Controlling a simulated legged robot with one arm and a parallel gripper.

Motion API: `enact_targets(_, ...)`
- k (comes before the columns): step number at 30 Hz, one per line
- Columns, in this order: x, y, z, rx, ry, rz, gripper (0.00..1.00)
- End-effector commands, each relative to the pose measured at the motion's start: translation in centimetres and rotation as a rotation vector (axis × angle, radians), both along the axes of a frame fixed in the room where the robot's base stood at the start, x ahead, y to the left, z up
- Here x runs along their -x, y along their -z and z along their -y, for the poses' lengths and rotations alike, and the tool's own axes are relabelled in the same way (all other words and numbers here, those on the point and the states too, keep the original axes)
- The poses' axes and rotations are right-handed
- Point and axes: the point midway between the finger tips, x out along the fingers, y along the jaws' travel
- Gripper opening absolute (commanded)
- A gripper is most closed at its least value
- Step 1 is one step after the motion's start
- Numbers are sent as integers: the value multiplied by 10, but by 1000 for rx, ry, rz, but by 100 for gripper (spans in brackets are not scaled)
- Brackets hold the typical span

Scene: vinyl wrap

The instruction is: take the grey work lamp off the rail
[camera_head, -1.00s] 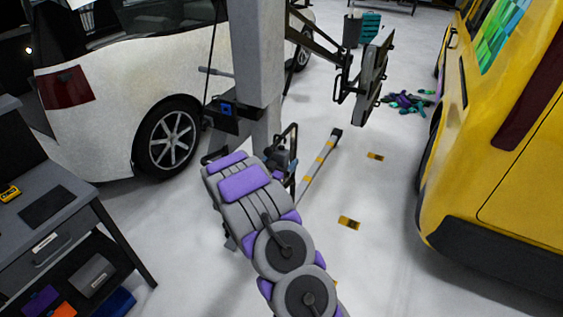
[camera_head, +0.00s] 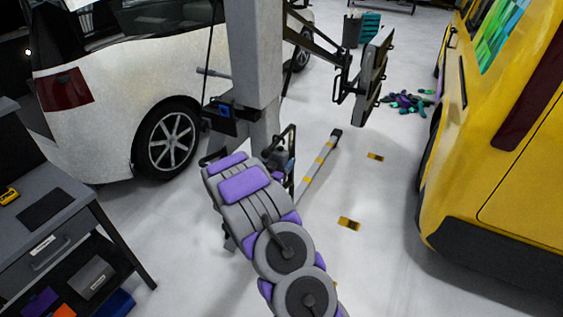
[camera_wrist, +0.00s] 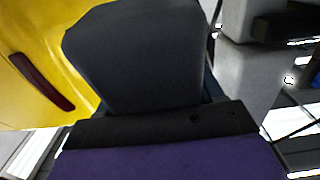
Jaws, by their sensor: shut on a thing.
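My arm reaches away from the camera toward the grey column, and its forearm hides most of my gripper (camera_head: 277,160). The gripper is shut on a dark thing with a black frame (camera_head: 291,151), which I take to be the grey work lamp. Only a small part of it shows beside the forearm. In the wrist view, a broad dark grey, rounded block (camera_wrist: 135,55) fills the middle above a purple part of mine. I cannot tell whether this block is the lamp or a finger. I cannot make out the rail or whether the lamp touches it.
The grey column (camera_head: 256,60) carries a black box (camera_head: 232,122) and a jointed arm with a dark panel (camera_head: 372,78). A white car (camera_head: 110,80) stands left, a yellow vehicle (camera_head: 500,170) right. A grey workbench (camera_head: 75,215) is at near left. The floor between is mostly clear.

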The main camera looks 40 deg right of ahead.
Motion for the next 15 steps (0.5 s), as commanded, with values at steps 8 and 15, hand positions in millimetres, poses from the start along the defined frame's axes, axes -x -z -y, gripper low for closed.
enact_targets(8,1,0,0,-3,1,-3,22)
enact_targets(15,1,-10,0,-3,2,-1,22)
